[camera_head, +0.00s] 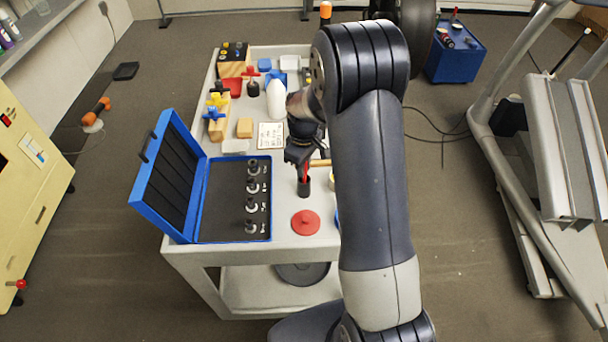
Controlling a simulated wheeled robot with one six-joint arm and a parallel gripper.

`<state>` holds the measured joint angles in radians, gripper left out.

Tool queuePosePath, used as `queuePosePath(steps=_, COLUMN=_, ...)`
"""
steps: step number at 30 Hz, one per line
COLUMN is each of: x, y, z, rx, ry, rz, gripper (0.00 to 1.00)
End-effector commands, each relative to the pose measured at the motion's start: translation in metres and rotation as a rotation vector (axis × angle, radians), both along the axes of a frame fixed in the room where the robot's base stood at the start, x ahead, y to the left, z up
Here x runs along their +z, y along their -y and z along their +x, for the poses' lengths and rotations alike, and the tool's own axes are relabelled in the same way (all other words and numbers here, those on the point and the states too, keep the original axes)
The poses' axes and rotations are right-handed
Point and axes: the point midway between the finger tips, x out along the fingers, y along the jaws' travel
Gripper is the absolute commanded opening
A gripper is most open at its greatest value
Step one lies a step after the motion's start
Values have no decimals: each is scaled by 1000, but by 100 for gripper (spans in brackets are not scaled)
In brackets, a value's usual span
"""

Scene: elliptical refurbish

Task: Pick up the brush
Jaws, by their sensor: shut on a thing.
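My gripper (300,160) points down over the right part of the grey cart. It is shut on a slim red upright piece (306,173), which looks like the brush. The lower end of the brush is at a small black cup (304,187); I cannot tell whether it is inside the cup or just above it. My arm hides the top of the brush and the area to its right. A light wooden stick (319,163) shows beside the gripper.
An open blue case (203,240) with several metal parts stands at the cart's front left. A red disc (305,222) lies in front of the cup. A white bottle (276,100) and several blocks stand farther back. A treadmill-like machine (560,180) is at the right.

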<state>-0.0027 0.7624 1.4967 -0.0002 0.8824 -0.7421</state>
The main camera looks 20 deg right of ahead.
Motion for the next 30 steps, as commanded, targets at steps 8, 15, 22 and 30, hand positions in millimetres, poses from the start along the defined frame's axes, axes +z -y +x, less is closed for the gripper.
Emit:
queuePosePath(steps=8, x=22, y=0, z=1, rx=0, ry=6, rz=0, gripper=0)
queuePosePath(steps=15, x=71, y=0, z=1, rx=0, ry=6, rz=0, gripper=0)
queuePosePath(steps=22, x=98, y=0, z=0, rx=0, ry=2, rz=1, gripper=0)
queuePosePath(steps=30, x=100, y=0, z=0, rx=0, ry=0, rz=0, gripper=0)
